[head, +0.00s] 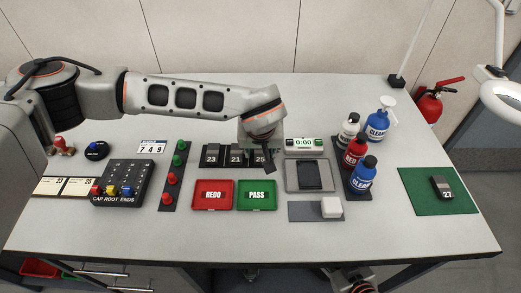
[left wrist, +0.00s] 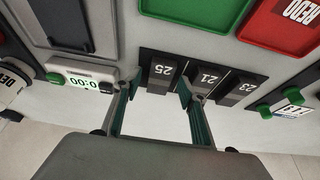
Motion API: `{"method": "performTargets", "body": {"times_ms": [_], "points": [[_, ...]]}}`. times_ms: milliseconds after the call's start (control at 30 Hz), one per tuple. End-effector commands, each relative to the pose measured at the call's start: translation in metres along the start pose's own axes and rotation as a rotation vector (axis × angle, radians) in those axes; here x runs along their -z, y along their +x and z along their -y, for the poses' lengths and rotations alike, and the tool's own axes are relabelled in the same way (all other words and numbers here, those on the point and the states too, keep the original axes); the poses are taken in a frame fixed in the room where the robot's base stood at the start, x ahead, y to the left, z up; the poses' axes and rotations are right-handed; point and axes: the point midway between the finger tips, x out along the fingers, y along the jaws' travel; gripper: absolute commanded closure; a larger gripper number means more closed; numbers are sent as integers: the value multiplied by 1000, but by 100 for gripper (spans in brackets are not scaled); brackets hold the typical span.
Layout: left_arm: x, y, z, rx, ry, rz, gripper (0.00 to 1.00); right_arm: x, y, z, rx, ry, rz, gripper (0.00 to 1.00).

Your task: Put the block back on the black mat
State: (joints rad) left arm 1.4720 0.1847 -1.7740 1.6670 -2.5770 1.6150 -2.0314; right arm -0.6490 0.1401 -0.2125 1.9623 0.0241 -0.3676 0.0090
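Three dark numbered blocks stand in a row on a black mat (left wrist: 188,71) at the middle of the table. The block marked 25 (left wrist: 161,76) is at the right end of the row in the head view, beside the block marked 21 (left wrist: 204,78) and the block marked 23 (left wrist: 242,88). My left gripper (head: 266,164) is over the block marked 25. In the left wrist view its two fingers are apart, one on each side of that block, with gaps showing. Another dark block, marked 27 (head: 441,187), lies on a green mat (head: 412,200) at the right. My right gripper is not visible.
Red REDO (head: 212,195) and green PASS (head: 256,195) trays lie in front of the row. A timer (head: 304,143), grey tray (head: 294,182) and several bottles (head: 362,176) stand to the right. A button box (head: 124,180) and coloured pegs (head: 172,178) are left. The back table is clear.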

Motion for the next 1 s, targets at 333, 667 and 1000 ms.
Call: {"method": "performTargets", "body": {"times_ms": [333,667,1000], "points": [[3,-7,0,-2,0,-2,59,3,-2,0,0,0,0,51],[3,-68,0,-2,3,-5,59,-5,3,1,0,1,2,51],[2,-117,0,-1,1,-2,59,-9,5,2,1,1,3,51]]}}
